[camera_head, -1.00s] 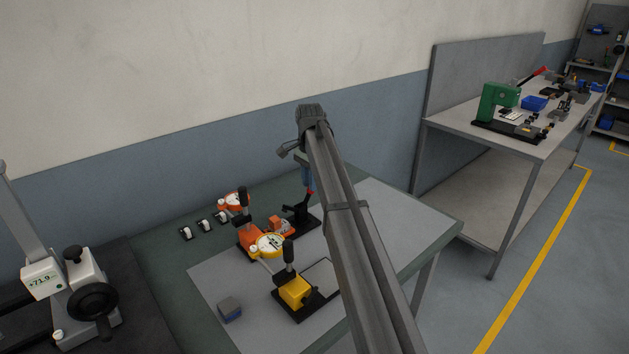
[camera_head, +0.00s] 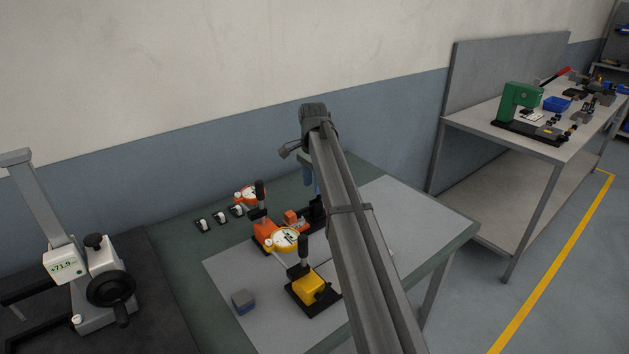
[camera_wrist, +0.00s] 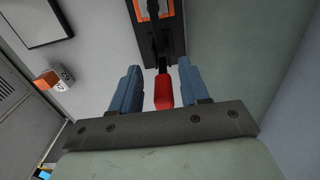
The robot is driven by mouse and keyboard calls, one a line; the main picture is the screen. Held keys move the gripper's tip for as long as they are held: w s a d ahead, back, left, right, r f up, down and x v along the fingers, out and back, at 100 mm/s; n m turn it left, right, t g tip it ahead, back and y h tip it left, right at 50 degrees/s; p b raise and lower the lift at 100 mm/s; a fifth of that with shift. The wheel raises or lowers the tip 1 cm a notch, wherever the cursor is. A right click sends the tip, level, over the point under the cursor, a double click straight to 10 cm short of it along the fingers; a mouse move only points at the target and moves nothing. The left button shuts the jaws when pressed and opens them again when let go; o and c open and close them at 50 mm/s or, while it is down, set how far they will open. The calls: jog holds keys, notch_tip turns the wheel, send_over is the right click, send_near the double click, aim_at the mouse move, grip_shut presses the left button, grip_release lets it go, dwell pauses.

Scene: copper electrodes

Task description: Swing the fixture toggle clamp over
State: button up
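The orange fixture (camera_head: 264,232) with a black base stands on the grey-topped table, and its orange part also shows at the top of the wrist view (camera_wrist: 170,8). The toggle clamp's red handle (camera_wrist: 163,92) points towards my gripper (camera_wrist: 158,88) in the wrist view. My gripper's two blue fingers are open, one on each side of the handle. A gap shows at the left finger; the right finger is closer, and I cannot tell whether it touches. In the head view, my gripper (camera_head: 311,182) is above the black clamp part (camera_head: 315,212), mostly hidden behind my arm.
A measuring stand (camera_head: 75,262) is at far left, and a green press (camera_head: 518,102) stands on another bench. The table's right side is clear.

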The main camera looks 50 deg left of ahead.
jog(key=shift+o, duration=0.2)
jog(key=shift+w+r, duration=0.1)
jog(key=shift+r, duration=0.05)
notch_tip(320, 180, up, 7)
dwell(0.7)
notch_tip(320, 180, up, 14)
dwell(0.8)
